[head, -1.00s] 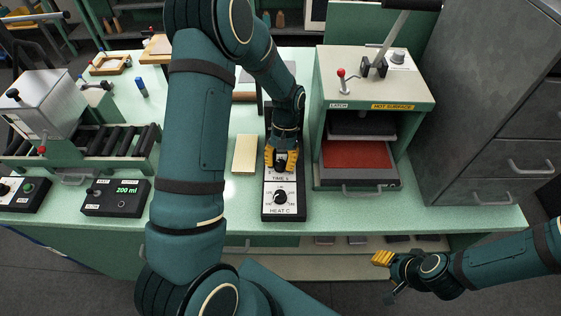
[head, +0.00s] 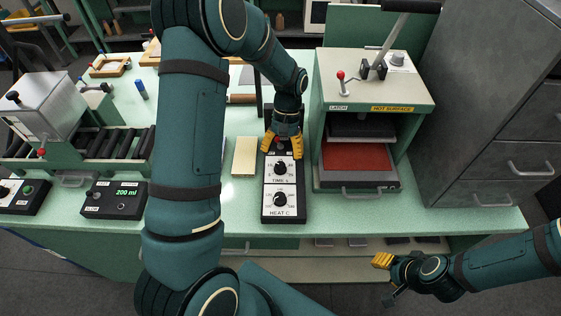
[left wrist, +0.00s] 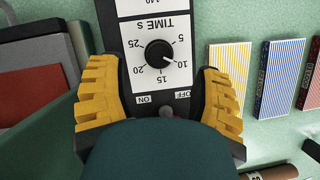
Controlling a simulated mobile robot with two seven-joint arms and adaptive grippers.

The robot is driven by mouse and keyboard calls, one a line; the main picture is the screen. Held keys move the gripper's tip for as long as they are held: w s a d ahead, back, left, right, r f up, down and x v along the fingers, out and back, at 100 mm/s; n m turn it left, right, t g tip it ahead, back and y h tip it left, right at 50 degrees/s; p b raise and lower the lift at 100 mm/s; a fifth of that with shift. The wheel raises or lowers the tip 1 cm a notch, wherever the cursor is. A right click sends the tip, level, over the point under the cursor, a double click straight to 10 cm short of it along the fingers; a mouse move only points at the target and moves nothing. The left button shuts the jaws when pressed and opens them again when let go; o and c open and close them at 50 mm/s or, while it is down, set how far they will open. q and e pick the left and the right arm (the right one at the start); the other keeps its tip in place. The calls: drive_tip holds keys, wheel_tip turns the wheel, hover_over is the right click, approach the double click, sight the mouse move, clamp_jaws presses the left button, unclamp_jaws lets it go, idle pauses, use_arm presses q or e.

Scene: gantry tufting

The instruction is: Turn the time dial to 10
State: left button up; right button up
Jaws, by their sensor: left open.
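The time dial (head: 281,168) is a black round knob on a white "TIME S" plate of a black control box (head: 266,208). In the left wrist view, the time dial (left wrist: 159,54) shows upside down, its white pointer mark toward 10. The heat dial (head: 281,198) sits nearer me on the same box. My left gripper (head: 282,148) is open and empty, beyond the time dial and apart from it. In the left wrist view, its yellow fingers (left wrist: 165,100) stand wide on either side of the box, near the ON/OFF labels. My right gripper (head: 383,262) hangs in front of the bench; its opening is unclear.
A heat press (head: 368,90) marked "HOT SURFACE" stands right of the box. A tan block (head: 245,156) lies just left of it. Striped blocks (left wrist: 278,78) lie beside the box in the wrist view.

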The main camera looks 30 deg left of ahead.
use_arm(q)
drive_tip(key=v, duration=0.7)
idle(0.4)
